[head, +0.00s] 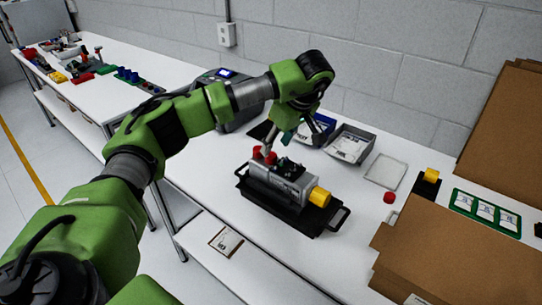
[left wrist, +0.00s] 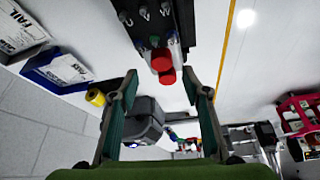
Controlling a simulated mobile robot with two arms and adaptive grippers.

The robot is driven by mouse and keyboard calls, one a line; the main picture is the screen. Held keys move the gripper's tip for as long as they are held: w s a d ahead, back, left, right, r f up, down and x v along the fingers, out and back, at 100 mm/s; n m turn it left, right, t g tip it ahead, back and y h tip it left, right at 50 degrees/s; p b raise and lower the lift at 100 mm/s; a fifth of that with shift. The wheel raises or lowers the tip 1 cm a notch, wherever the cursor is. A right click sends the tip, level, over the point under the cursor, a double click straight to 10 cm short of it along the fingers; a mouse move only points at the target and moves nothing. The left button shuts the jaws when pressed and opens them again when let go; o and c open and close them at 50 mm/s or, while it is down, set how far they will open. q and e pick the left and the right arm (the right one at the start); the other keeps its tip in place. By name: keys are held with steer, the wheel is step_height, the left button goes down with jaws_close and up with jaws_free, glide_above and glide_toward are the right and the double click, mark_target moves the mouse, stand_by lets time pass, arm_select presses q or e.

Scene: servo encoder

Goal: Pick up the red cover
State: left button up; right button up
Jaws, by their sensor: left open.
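The servo motor (head: 280,180) lies on a black tray with handles (head: 312,221), with a yellow cap (head: 319,196) on its right end. Red cover pieces (head: 264,156) sit at its left end; they look like two close together. They also show in the left wrist view (left wrist: 164,75), ahead of the fingers and between their lines. My left gripper (head: 277,139) is open, pointing down just above the red pieces; it also shows in the left wrist view (left wrist: 162,88) with nothing between its fingers. Whether a finger touches red is unclear. My right gripper is out of view.
A separate red cap (head: 390,197) lies on the table at the right. Behind the motor stand a blue bin (head: 316,130) and a grey bin (head: 350,144). A clear tray (head: 385,171) lies beside them. Cardboard (head: 450,255) covers the right front. A grey device (head: 222,84) stands behind my arm.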

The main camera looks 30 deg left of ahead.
mark_target(271, 155)
arm_select(q)
steer(key=p+x, duration=0.1)
steer(key=x, duration=0.2)
steer(key=shift+s+a+f+p, duration=0.1)
steer(key=shift+s+f+p, duration=0.1)
steer(key=shift+f+p, duration=0.15)
steer(key=shift+w+a+f, duration=0.1)
steer(key=shift+a+f, duration=0.05)
steer(key=shift+f, duration=0.35)
steer(key=c, duration=0.8)
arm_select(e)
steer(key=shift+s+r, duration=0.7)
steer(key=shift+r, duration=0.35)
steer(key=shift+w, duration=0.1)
